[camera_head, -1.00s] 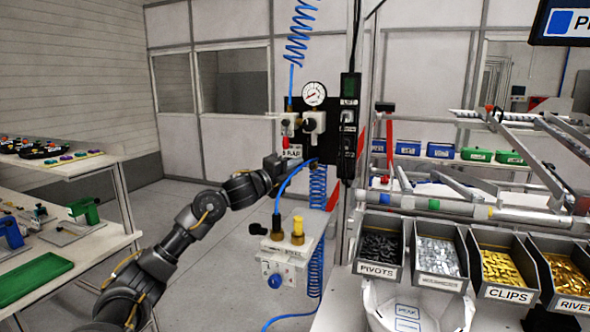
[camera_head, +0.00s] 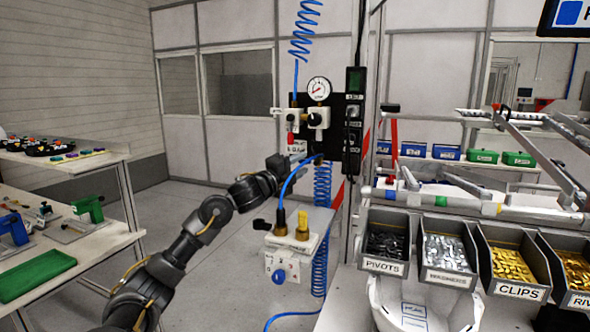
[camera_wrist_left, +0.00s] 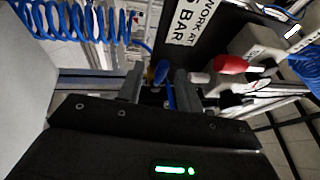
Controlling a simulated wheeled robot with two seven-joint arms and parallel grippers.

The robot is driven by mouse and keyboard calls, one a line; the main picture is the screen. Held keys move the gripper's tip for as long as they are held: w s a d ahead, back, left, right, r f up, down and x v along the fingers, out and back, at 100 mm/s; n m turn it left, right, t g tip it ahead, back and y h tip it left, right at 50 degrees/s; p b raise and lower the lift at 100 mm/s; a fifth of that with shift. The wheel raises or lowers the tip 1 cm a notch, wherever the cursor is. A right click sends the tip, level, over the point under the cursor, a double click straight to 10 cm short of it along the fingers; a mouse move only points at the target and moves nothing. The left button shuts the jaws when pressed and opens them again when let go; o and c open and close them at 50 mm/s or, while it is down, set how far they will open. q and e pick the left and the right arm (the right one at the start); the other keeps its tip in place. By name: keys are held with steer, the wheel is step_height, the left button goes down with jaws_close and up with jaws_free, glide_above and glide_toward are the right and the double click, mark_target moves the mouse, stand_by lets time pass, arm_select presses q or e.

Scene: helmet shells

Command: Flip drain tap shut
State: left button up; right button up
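A small red handle (camera_head: 290,138) shows on the white valve block at the lower left of the black air panel (camera_head: 336,138), below the pressure gauge (camera_head: 319,89). I take it for the drain tap. In the left wrist view a red handle (camera_wrist_left: 230,64) shows right of the fingers, apart from them. My left gripper (camera_head: 298,158) is just below the valve block in the head view. In the left wrist view its two fingers (camera_wrist_left: 158,88) stand apart, with a blue part visible beyond the gap. Whether the fingers touch anything is unclear. My right gripper is out of view.
A blue coiled hose (camera_head: 322,225) hangs right of my left gripper. A white fitting block (camera_head: 288,241) with brass fittings is below it. Bins of pivots (camera_head: 385,265) and other parts stand at right. A bench (camera_head: 100,240) stands at left, with open floor between.

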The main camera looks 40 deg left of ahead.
arm_select(q)
steer(key=b+v, duration=0.5)
steer(key=v, duration=0.5)
steer(key=shift+s, duration=0.35)
steer(key=shift+f, duration=0.1)
